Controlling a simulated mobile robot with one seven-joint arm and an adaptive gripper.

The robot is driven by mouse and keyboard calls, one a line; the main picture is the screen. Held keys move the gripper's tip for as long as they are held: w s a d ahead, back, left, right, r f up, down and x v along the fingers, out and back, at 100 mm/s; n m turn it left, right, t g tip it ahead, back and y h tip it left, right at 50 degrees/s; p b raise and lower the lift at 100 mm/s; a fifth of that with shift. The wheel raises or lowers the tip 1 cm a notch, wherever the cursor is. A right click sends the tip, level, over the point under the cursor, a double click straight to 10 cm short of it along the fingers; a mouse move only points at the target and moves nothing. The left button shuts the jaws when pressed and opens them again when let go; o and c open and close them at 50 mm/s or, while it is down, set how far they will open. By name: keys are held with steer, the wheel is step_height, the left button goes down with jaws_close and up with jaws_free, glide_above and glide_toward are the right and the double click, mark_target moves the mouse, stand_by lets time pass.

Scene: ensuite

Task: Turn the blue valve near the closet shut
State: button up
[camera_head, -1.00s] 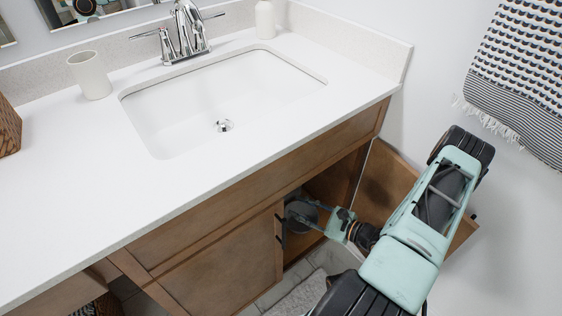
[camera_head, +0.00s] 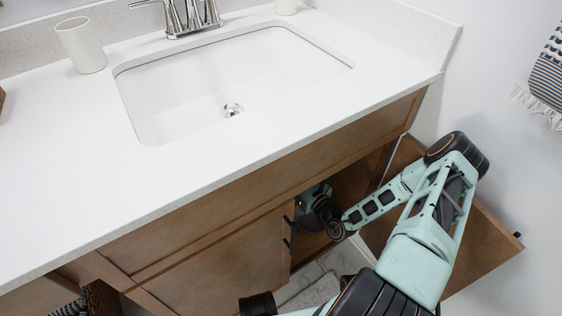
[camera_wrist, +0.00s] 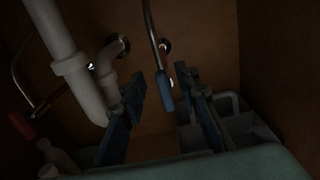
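In the wrist view a blue valve handle (camera_wrist: 166,92) hangs at the end of a thin metal pipe, inside the dim cabinet under the sink. My gripper (camera_wrist: 160,80) is open, with one finger on each side of the handle. There is a visible gap between each finger and the handle, and I cannot tell how far beyond the tips the handle lies. In the head view my arm reaches through the open right cabinet door, and the valve is hidden there.
A white drain pipe (camera_wrist: 82,68) stands left of my fingers. A red handle (camera_wrist: 22,126) and a pale bottle (camera_wrist: 58,156) are at far left. A grey caddy (camera_wrist: 240,124) sits at lower right. The open cabinet door (camera_head: 482,240) is beside my arm.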

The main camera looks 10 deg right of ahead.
steer(key=shift+b+x, duration=0.3)
steer(key=shift+x, duration=1.3)
jaws_close()
